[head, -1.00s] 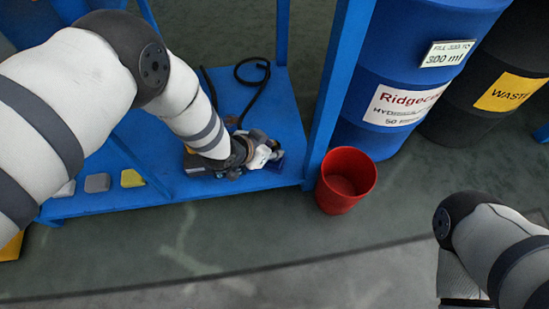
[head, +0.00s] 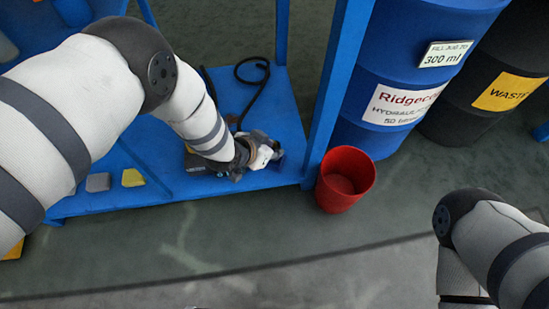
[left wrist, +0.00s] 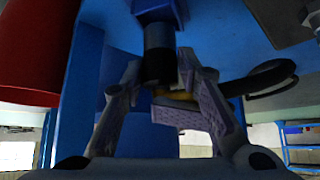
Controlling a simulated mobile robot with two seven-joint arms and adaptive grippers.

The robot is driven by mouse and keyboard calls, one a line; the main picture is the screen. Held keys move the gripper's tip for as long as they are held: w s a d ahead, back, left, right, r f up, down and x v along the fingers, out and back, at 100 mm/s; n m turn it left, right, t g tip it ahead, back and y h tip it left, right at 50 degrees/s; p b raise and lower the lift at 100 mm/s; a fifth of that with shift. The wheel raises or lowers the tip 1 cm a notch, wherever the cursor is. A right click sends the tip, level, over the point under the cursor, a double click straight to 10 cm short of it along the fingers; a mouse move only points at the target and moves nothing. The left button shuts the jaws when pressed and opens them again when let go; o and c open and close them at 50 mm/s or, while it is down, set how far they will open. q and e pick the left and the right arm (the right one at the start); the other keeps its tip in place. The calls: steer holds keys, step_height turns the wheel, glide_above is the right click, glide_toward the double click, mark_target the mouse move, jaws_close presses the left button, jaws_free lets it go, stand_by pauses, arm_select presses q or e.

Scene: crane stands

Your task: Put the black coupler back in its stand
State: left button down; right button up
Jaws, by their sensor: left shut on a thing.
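My left gripper (head: 266,155) is over the blue shelf (head: 240,183), near its front right corner. In the left wrist view its fingers (left wrist: 165,103) are shut around the black coupler (left wrist: 159,52). The coupler's dark cylinder extends beyond the fingertips, and its end meets a blue block (left wrist: 158,10) that looks like its stand. I cannot tell how far the coupler is inside it. A yellow band (left wrist: 172,95) shows between the fingers. In the head view my gripper hides most of the coupler. My right gripper is out of view; only its arm shows at lower right.
A black hose (head: 254,75) curls on the shelf behind the gripper. A blue post (head: 340,75) and a red bin (head: 345,180) stand to the right, with blue and black drums beyond. Grey (head: 98,182) and yellow (head: 133,177) blocks lie on the shelf's left.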

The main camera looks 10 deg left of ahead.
arm_select(q)
steer(key=shift+f+b, duration=1.05)
steer(key=shift+f, duration=0.5)
steer(key=c, duration=0.8)
jaws_free()
steer(key=shift+r, duration=0.1)
steer(key=shift+c, duration=0.2)
steer(key=p+v, duration=0.4)
steer(key=v, duration=0.1)
